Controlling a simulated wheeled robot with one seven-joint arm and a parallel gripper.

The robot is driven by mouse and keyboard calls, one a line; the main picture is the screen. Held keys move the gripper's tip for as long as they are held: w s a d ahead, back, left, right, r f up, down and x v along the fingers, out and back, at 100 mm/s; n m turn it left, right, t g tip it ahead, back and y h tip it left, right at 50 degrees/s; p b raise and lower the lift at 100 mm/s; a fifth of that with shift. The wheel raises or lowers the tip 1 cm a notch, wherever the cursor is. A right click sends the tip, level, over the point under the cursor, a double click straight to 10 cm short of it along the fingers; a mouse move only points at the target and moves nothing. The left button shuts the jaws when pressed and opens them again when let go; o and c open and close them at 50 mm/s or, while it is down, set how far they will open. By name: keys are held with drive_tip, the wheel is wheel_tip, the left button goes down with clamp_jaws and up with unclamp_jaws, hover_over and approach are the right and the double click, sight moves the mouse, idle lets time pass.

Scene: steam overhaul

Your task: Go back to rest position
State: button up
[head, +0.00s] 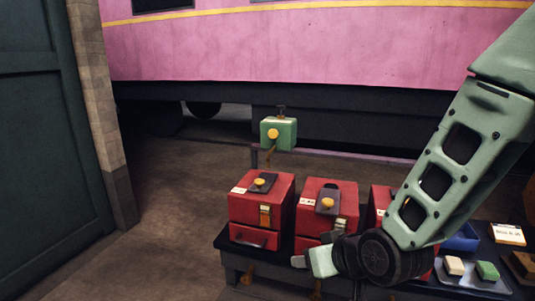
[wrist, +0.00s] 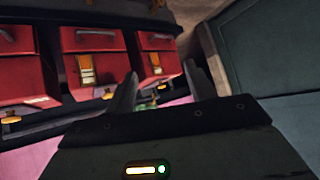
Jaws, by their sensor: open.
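My gripper (head: 302,262) is at the front edge of the bench in the head view, low and in front of the red boxes. In the wrist view its two fingers (wrist: 162,88) stand apart with nothing held between them. A first red box (head: 262,205) with a black-and-yellow top piece stands left of my gripper. A second red box (head: 325,210) stands just behind it. A third red box (head: 378,200) is mostly hidden by my arm. The red boxes also fill the upper left of the wrist view (wrist: 95,70).
A green box with a yellow knob (head: 279,133) stands on a post behind the bench (head: 228,258). A tray (head: 468,284) with a cream block and a green block lies at right. A dark door (head: 45,150) is at left, a pink carriage (head: 300,45) behind. The left floor is clear.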

drive_tip(key=s+d+r+n+g+h+p, duration=0.1)
drive_tip(key=s+r+g, duration=0.3)
drive_tip(key=s, duration=0.7)
drive_tip(key=s+d+r+n+g+h+p, duration=0.2)
drive_tip(key=s+d+r+g+h, duration=0.1)
drive_tip(key=s, duration=0.8)
drive_tip(key=shift+s+d+r+n+g, duration=0.3)
drive_tip(key=shift+r+g, duration=0.35)
drive_tip(key=shift+g, duration=0.15)
